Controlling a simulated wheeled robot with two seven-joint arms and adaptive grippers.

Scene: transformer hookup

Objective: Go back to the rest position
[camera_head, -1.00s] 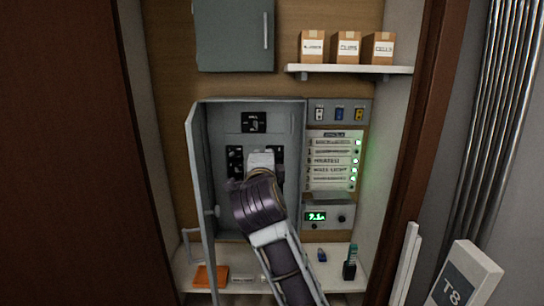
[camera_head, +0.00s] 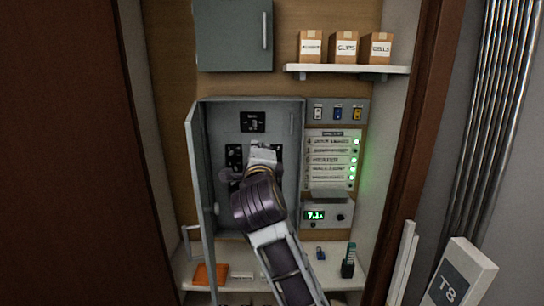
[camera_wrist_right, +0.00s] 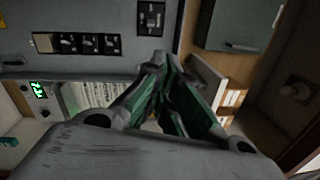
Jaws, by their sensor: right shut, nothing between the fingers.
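My right gripper (camera_head: 262,156) is in front of the open grey electrical cabinet (camera_head: 218,110), near its black switch panel (camera_head: 235,158). It partly covers that panel. In the right wrist view, the fingers of the right gripper (camera_wrist_right: 160,62) come together at the tips, with nothing between them. A row of black switches (camera_wrist_right: 88,43) shows beyond the fingers there, apart from them. My left gripper is in neither view.
The cabinet door (camera_head: 200,190) stands open at the left. A lower shelf (camera_head: 262,251) holds an orange item (camera_head: 211,274) and small tools. Labelled boxes (camera_head: 344,47) stand on an upper shelf. A grey cupboard (camera_head: 234,35) hangs above. A T8 sign (camera_head: 459,277) is at lower right.

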